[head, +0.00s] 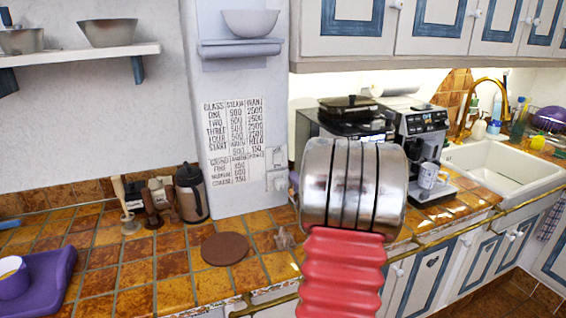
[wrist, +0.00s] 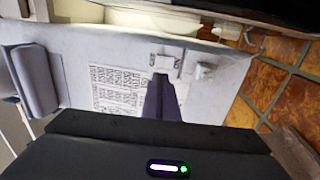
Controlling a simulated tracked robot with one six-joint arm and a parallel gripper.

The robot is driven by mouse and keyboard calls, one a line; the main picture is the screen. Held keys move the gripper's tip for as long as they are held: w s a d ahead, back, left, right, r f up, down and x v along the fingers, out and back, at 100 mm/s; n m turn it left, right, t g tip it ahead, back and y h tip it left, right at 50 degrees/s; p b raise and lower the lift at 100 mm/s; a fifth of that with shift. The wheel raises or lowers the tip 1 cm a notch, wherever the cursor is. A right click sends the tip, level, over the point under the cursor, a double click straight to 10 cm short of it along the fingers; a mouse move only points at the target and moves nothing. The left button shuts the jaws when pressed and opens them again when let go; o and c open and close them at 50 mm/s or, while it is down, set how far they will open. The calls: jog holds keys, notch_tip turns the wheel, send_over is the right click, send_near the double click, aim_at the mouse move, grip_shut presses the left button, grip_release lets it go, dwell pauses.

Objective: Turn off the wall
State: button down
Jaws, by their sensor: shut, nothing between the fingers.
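The wall switch (head: 277,157) is a small pale plate on the right part of the light grey wall column, beside a printed chart. In the wrist view the switch (wrist: 165,62) has small dark lettering on either side, and which way it is set is too small to tell. My gripper (wrist: 161,80) is shut and empty, its dark fingers pointing at the column. The fingertips appear just below the switch in that view; I cannot tell if they touch it. In the head view my gripper is hidden behind my silver and red arm.
A second wall fitting (head: 276,182) sits below the switch. On the tiled counter (head: 175,290) are a dark kettle (head: 191,192), a brown round mat (head: 225,248) and a purple tray (head: 55,275). A coffee machine (head: 419,122) stands to the right, before the sink (head: 500,165).

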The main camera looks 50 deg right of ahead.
aim_at(278, 156)
jog(key=x, duration=1.1)
jog(key=shift+w, duration=0.1)
